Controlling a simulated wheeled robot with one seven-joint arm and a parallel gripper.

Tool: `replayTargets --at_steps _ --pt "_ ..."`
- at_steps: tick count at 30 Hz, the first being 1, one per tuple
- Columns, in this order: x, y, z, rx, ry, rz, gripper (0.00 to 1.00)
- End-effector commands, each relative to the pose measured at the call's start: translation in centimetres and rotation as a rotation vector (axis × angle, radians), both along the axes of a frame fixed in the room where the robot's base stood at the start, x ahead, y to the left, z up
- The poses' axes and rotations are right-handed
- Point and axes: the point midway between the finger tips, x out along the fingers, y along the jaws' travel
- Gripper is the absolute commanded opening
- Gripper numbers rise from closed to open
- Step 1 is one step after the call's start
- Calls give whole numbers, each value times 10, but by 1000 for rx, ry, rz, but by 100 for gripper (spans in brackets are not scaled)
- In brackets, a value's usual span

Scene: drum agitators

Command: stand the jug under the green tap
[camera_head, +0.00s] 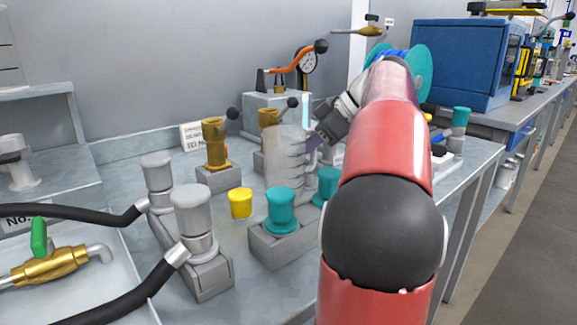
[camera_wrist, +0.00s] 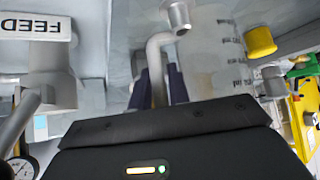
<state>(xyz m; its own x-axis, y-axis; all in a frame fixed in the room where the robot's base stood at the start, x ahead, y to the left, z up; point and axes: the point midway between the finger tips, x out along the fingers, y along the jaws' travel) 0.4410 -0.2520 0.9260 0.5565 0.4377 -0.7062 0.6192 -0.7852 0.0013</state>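The jug (camera_head: 287,158) is pale and see-through. In the camera_head view it is upright in the middle of the bench, behind the teal-capped fittings, which hide its foot. I cannot tell if it touches the bench. In the camera_wrist view its wall with measuring marks (camera_wrist: 228,62) is right of the fingers. My gripper (camera_head: 316,141) is at the jug's right side. Its dark fingers (camera_wrist: 160,88) stand on both sides of the grey bent handle and look closed on it. The green tap (camera_head: 40,238), a brass valve with a green lever, is at the lower left, far from the jug.
Grey-capped fittings (camera_head: 195,215) with black hoses stand between the jug and the green tap. A yellow cup (camera_head: 240,203), a teal-capped block (camera_head: 281,215) and a brass fitting (camera_head: 214,145) stand close to the jug. A blue machine (camera_head: 460,65) is on the right bench.

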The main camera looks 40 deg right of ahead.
Motion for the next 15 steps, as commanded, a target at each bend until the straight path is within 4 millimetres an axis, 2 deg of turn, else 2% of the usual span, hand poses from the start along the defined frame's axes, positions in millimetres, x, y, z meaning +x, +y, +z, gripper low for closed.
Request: replayTargets --at_steps 5,6,10,15 --pt "0 0 0 -1 0 -1 18" --pt "0 0 0 -1 0 -1 17" --pt "0 0 0 -1 0 -1 0" --pt "0 0 0 -1 0 -1 0"
